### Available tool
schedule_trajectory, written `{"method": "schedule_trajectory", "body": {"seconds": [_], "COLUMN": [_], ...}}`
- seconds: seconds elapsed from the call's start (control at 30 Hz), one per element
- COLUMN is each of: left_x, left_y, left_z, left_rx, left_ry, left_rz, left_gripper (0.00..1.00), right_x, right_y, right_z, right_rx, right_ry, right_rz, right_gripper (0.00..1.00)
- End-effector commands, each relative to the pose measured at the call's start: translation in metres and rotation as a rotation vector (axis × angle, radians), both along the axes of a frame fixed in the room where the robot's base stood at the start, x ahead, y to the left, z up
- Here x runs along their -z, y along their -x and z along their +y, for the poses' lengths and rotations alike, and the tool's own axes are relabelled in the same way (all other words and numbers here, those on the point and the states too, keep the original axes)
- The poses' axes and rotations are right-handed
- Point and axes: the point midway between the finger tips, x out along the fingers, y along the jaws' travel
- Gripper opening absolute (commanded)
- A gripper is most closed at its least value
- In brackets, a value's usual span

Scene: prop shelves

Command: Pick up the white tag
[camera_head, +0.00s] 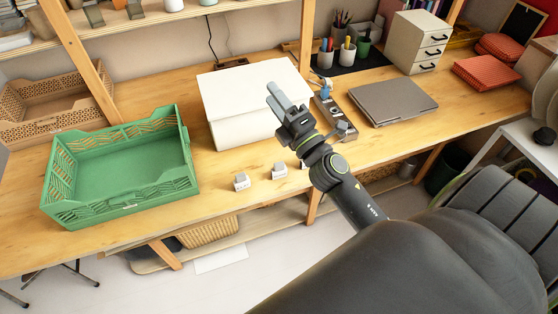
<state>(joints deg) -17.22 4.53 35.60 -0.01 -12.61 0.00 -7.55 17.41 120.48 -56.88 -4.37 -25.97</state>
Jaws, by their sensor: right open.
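Three small white pieces with grey parts stand near the front edge of the wooden table: a left one (241,182), a middle one (279,170) and a right one (304,165) partly hidden by my right arm. They are too small to tell which is the white tag. My right gripper (273,93) is open and empty, its fingers pointing up-left in the picture, over the white box in this view. It is apart from the small pieces. My left gripper is not in view.
A green crate (187,160) stands left on the table (222,178). A large white box (215,105) lies behind the small pieces. A power strip (340,108) and a closed grey laptop (393,100) lie to the right. The table between crate and pieces is clear.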

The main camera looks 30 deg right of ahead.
Motion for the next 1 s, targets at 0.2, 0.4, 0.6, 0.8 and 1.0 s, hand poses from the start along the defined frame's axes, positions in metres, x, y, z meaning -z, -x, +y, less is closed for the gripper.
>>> {"method": "schedule_trajectory", "body": {"seconds": [0.2, 0.4, 0.6, 0.8, 1.0], "left_x": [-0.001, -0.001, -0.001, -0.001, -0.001], "left_y": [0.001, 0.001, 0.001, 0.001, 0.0], "left_z": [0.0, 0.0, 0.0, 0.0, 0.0], "left_rx": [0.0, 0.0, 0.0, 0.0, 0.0], "left_ry": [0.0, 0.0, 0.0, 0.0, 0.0], "left_rz": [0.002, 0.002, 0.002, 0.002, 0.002], "left_gripper": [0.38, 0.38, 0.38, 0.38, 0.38], "right_x": [-0.014, 0.02, 0.073, 0.12, 0.136], "right_y": [-0.021, -0.033, -0.042, -0.047, -0.04], "right_z": [0.067, 0.106, 0.104, 0.06, -0.006], "right_rx": [-0.229, -0.448, -0.696, -0.988, -1.298], "right_ry": [0.565, 1.069, 1.538, 1.933, 2.18], "right_rz": [-0.16, -0.229, -0.211, -0.089, 0.123], "right_gripper": [0.43, 0.43, 0.43, 0.43, 0.43]}}
